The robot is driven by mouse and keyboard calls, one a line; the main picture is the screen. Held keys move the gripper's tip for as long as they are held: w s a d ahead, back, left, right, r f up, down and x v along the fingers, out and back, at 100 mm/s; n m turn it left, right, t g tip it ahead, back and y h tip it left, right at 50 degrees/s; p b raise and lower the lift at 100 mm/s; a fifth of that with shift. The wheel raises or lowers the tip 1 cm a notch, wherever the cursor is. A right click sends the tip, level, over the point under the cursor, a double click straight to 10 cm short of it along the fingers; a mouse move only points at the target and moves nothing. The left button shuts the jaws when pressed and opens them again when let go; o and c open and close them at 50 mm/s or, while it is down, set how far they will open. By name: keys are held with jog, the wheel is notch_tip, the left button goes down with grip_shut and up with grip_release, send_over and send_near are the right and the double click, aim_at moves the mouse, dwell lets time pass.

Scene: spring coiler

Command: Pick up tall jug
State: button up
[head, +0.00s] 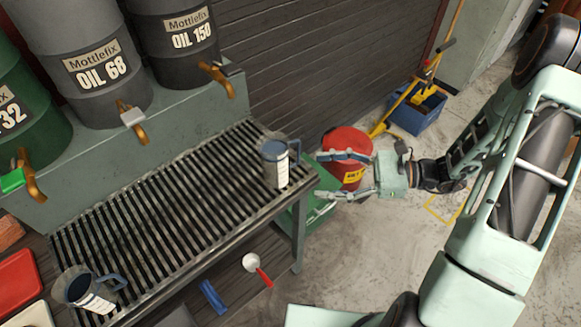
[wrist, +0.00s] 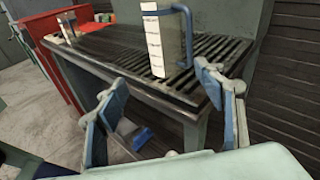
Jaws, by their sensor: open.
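A tall grey jug (head: 276,165) with a blue handle and a white label stands upright at the right end of the slatted rack (head: 160,190). It also shows in the wrist view (wrist: 163,42), ahead of and above the fingers, with its handle on the right. A second jug (head: 85,291) with a blue handle stands at the rack's front left; it looks shorter. My gripper (head: 321,174) is open and empty, to the right of the tall jug with its fingers pointing toward it. In the wrist view my gripper (wrist: 156,88) has its fingers spread, apart from the jug.
Oil drums (head: 98,70) with taps stand on a ledge behind the rack. A red drum (head: 346,150) stands on the floor behind my gripper. A white scoop with a red handle (head: 256,266) lies below the rack. A blue mop bucket (head: 420,112) stands farther back.

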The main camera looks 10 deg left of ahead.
aim_at(277, 164)
jog(key=a, duration=0.4)
jog(key=a+m+y, duration=0.1)
jog(key=a, duration=0.2)
jog(key=a+r+m+t, duration=0.1)
jog(key=a, duration=0.3)
jog(key=shift+w+a+y, duration=0.35)
jog(key=shift+w+y, duration=0.05)
jog(key=shift+c, duration=0.3)
jog(key=c, duration=1.3)
